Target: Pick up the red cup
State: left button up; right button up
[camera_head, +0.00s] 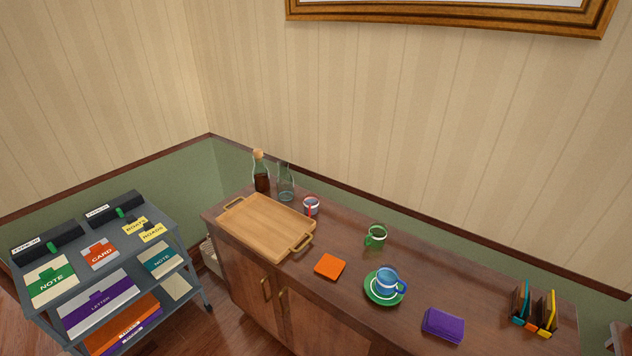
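A small cup with red on its side (311,207) stands upright on the wooden cabinet top (350,246), just right of the tray's far right corner. Its red part faces the front; the rest looks pale and is too small to make out well. A green cup (376,237) stands further right. A blue cup (387,281) sits on a green saucer (370,294) nearer the front. Neither of my grippers is in view.
A wooden tray (262,226), two bottles (261,180) (286,188), an orange square (330,266), a purple block (443,324) and a rack (533,315) share the cabinet top. A grey cart (190,262) with notes and cards stands left. Cabinet top between orange square and green cup is clear.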

aim_at(311, 200)
jog(key=i+j+z, duration=0.1)
jog(key=z, duration=0.35)
jog(key=j+z, duration=0.4)
jog(key=i+j+z, duration=0.1)
jog(key=j+z, duration=0.15)
jog(key=z, duration=0.2)
